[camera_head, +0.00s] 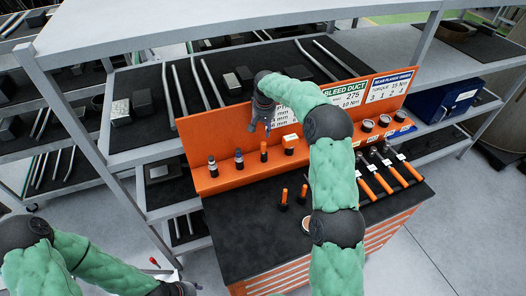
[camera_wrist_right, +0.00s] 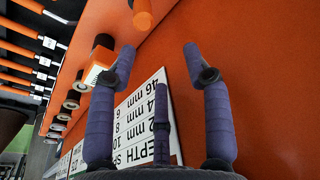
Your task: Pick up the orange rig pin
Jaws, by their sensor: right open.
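Several slim orange pin-like pieces show in the head view. One orange pin (camera_head: 264,150) stands on the ledge of the orange rack, and two orange-handled pieces (camera_head: 284,196) (camera_head: 303,193) stand on the black bench top. I cannot tell which is the rig pin. My right gripper (camera_head: 263,113) is above the ledge, near the back panel. In the right wrist view its fingers (camera_wrist_right: 159,60) are spread and empty, facing the panel, with an orange cylinder (camera_wrist_right: 143,14) beyond them at the top. My left gripper (camera_head: 180,289) is at the bottom edge, mostly cut off.
The orange back panel (camera_head: 226,127) rises behind the ledge. Orange-handled tools (camera_head: 379,178) lie at the right of the bench. Grey shelving (camera_head: 160,150) stands behind.

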